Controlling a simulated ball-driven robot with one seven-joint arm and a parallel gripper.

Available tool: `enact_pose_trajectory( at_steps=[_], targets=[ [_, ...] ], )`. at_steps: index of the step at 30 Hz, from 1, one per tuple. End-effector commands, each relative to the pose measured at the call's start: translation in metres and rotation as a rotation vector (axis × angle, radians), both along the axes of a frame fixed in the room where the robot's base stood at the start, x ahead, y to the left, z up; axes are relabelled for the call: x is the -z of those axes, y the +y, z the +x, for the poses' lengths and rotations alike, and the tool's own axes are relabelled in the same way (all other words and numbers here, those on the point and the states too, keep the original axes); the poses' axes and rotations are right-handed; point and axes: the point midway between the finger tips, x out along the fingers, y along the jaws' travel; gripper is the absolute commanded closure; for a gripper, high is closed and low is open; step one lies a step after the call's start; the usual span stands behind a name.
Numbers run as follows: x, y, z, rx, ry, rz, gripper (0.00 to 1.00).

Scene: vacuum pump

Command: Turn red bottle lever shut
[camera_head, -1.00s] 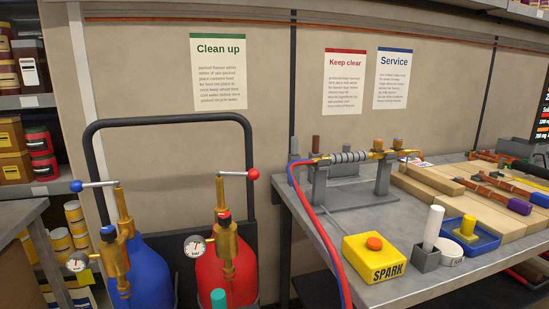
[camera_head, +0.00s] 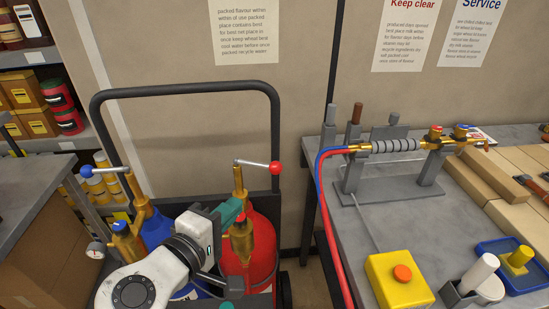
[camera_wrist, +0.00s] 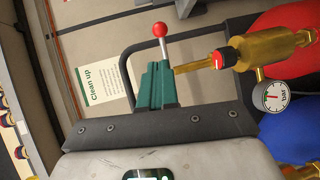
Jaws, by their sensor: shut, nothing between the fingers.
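The red bottle (camera_head: 263,250) stands on the cart with a brass valve (camera_head: 238,185) on top. Its silver lever (camera_head: 256,164) points right and ends in a red ball (camera_head: 275,168). In the wrist view the lever (camera_wrist: 165,50) and its red ball (camera_wrist: 160,30) stick up beyond my fingertips. My gripper (camera_head: 229,212) has teal fingers, shut and empty, beside the brass valve and below the lever. The fingers (camera_wrist: 157,87) look close to the lever in the wrist view; I cannot tell whether they touch it. My arm hides part of both bottles.
The blue bottle (camera_head: 158,233) stands to the left with its blue-ended lever (camera_head: 104,170). A black cart handle (camera_head: 185,88) arches behind. A gauge (camera_wrist: 271,96) is close to my gripper. A grey workbench (camera_head: 378,215) with a yellow box (camera_head: 398,282) and a red hose is at right.

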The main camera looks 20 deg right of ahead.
Motion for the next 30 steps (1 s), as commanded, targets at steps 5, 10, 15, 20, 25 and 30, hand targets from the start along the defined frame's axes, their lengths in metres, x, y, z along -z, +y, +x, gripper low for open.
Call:
enact_pose_trajectory(
  at_steps=[5, 10, 15, 20, 25, 30],
  targets=[
    [0.004, -0.016, 0.012, 0.004, 0.003, -0.002, 1.0],
    [0.009, -0.041, 0.032, 0.006, 0.004, 0.0, 1.0],
    [0.015, -0.067, 0.052, 0.006, 0.003, 0.0, 1.0],
    [0.021, -0.088, 0.069, 0.005, 0.004, 0.0, 1.0],
    [0.025, -0.101, 0.081, 0.004, 0.002, 0.001, 1.0],
    [0.028, -0.106, 0.085, 0.002, 0.002, 0.001, 1.0]
  ],
)
